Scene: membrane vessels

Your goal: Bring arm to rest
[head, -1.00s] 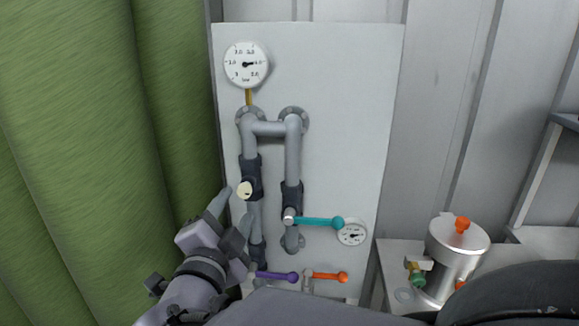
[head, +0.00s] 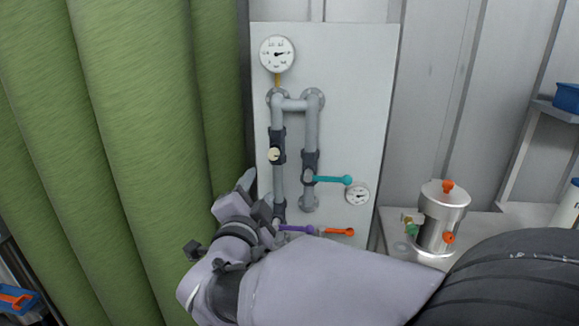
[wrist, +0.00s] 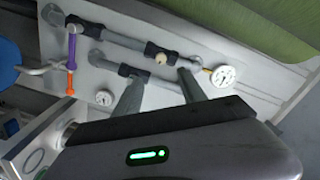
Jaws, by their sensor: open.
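My gripper (head: 259,190) is open and empty in the head view. It is in front of the lower left part of a white valve panel (head: 355,90), beside the left pipe. My arm reaches to it from the lower right. In the wrist view the two fingers of my gripper (wrist: 160,90) stand apart in front of the panel (wrist: 165,98). Nothing is between them. Whether a fingertip touches the pipework, I cannot tell.
The panel carries a large gauge (head: 277,54), a small gauge (head: 358,194), and teal (head: 332,180), purple (head: 297,229) and orange (head: 338,231) handles. Green curtain-like material (head: 130,150) hangs at left. A metal vessel (head: 441,218) stands on a bench at right.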

